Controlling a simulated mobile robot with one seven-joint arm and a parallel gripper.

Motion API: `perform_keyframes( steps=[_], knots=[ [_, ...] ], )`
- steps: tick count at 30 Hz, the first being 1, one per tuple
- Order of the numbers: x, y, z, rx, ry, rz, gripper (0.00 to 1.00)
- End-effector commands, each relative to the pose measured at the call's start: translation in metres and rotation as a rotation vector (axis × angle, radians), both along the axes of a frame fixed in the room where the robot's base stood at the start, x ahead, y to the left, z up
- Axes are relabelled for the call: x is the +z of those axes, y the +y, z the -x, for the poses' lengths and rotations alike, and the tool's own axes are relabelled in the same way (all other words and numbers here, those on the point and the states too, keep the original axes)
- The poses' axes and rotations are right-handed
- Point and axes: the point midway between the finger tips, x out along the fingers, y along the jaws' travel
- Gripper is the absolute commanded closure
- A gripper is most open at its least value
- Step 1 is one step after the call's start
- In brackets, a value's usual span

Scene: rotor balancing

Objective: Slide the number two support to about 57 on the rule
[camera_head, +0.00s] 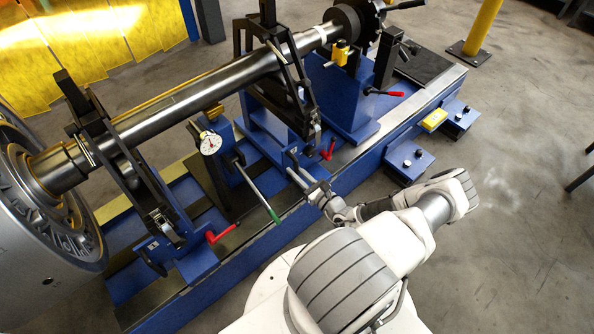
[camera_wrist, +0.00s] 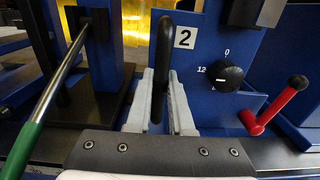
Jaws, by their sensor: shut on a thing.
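The number two support (camera_head: 268,128) is a blue block on the bed with a black frame around the shaft. In the wrist view its blue face (camera_wrist: 215,50) carries a white label "2". My gripper (camera_wrist: 160,105) is shut on its upright black handle (camera_wrist: 163,60), with one grey finger on each side. In the head view my gripper (camera_head: 302,178) is at the front of this support, low down. The support's red lever (camera_wrist: 280,108) stands to the right of my fingers, apart from them. No figures on the rule can be read.
A steel shaft (camera_head: 200,90) runs through the supports. A dial gauge stand (camera_head: 210,144) and a green-tipped rod (camera_head: 258,190) are to the left of my gripper; the rod also shows close in the wrist view (camera_wrist: 48,90). Another blue block (camera_head: 345,110) stands to the right.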

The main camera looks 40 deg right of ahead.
Motion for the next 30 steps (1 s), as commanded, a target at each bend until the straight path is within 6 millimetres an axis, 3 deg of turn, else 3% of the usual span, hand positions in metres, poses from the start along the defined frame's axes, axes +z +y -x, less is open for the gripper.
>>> perform_keyframes(
  steps=[1, 30],
  knots=[
    [0.0, 0.008, 0.001, 0.014, 0.0, -0.006, 1.0],
    [-0.001, 0.024, 0.002, 0.016, 0.002, -0.007, 1.0]
  ],
)
